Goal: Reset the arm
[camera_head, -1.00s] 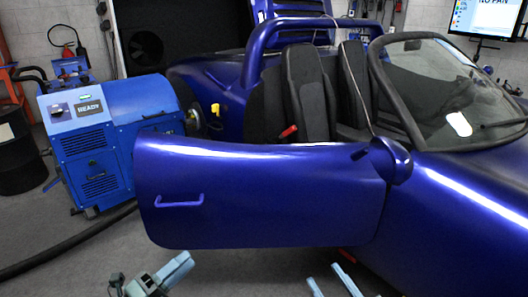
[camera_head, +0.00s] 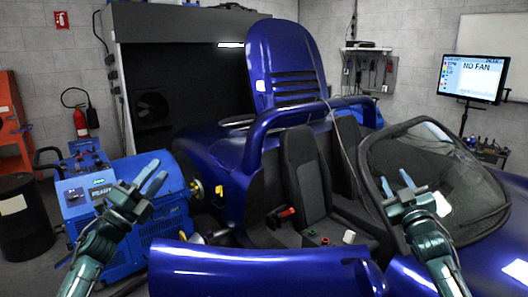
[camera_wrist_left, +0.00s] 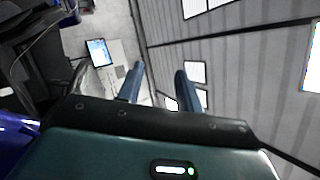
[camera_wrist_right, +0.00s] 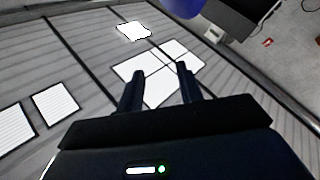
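My left gripper (camera_head: 152,180) is raised in front of the blue dynamometer unit in the head view. Its two fingers are apart and empty, and they also show apart in the left wrist view (camera_wrist_left: 158,85). My right gripper (camera_head: 396,186) is raised in front of the car's windscreen. Its fingers are apart with nothing between them, as the right wrist view (camera_wrist_right: 160,90) also shows. Both forearms point upward, and both wrist views look toward the ceiling and upper walls.
The blue car (camera_head: 225,150) fills the middle and right, its open door (camera_head: 250,272) low in front. The blue dynamometer unit (camera_head: 165,225) stands left, beside a black drum (camera_head: 22,220). A monitor (camera_head: 470,78) reading "NO FAN" stands at the back right.

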